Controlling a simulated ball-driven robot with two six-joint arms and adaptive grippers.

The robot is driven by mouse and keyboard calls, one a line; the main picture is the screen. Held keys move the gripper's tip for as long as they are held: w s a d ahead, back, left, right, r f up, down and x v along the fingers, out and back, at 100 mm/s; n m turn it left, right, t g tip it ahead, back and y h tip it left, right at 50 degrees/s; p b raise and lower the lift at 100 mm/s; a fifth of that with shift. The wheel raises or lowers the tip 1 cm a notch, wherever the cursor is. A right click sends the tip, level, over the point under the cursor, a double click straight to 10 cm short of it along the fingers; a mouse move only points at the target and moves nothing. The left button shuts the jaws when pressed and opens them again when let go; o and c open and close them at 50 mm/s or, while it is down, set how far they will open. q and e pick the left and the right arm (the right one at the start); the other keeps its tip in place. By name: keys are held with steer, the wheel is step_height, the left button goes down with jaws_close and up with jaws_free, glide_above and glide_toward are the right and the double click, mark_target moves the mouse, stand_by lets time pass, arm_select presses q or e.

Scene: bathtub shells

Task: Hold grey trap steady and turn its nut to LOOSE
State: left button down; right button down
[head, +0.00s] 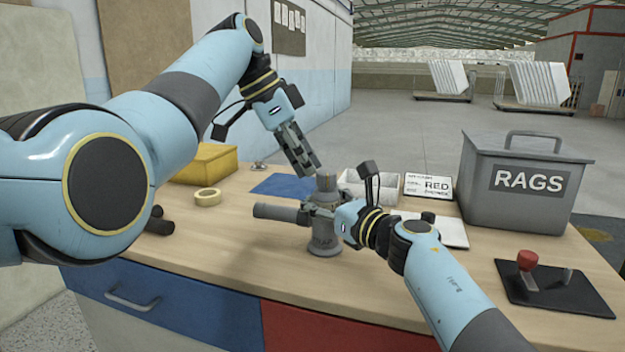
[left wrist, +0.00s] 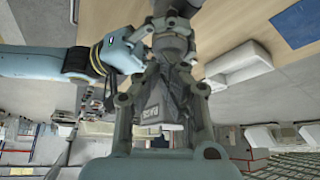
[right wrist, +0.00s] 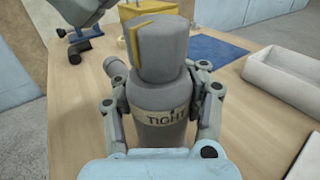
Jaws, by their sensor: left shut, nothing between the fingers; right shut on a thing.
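The grey trap (head: 324,238) stands upright on the bench, a side pipe (head: 272,212) sticking out left. My right gripper (head: 318,212) is shut on its body from the right. In the right wrist view, the trap (right wrist: 160,135) carries a label reading TIGHT. Its nut (right wrist: 163,50) on top has a yellow stripe (right wrist: 136,40) toward the left, away from the word. No LOOSE mark shows. My left gripper (head: 312,172) is shut and empty, pointing down just above and left of the nut (head: 326,182); I cannot tell whether they touch.
A yellow box (head: 205,163), tape roll (head: 207,199) and blue sheet (head: 284,185) lie left and behind. A red-knobbed lever (head: 528,260) sits front right.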

arm_select(q)
steer(key=shift+f, duration=0.75)
steer(key=shift+d, duration=0.1)
steer(key=shift+w, duration=0.25)
steer(key=shift+w+a, duration=0.3)
steer(key=shift+w, duration=0.65)
steer(key=shift+w, duration=0.25)
stand_by(0.4)
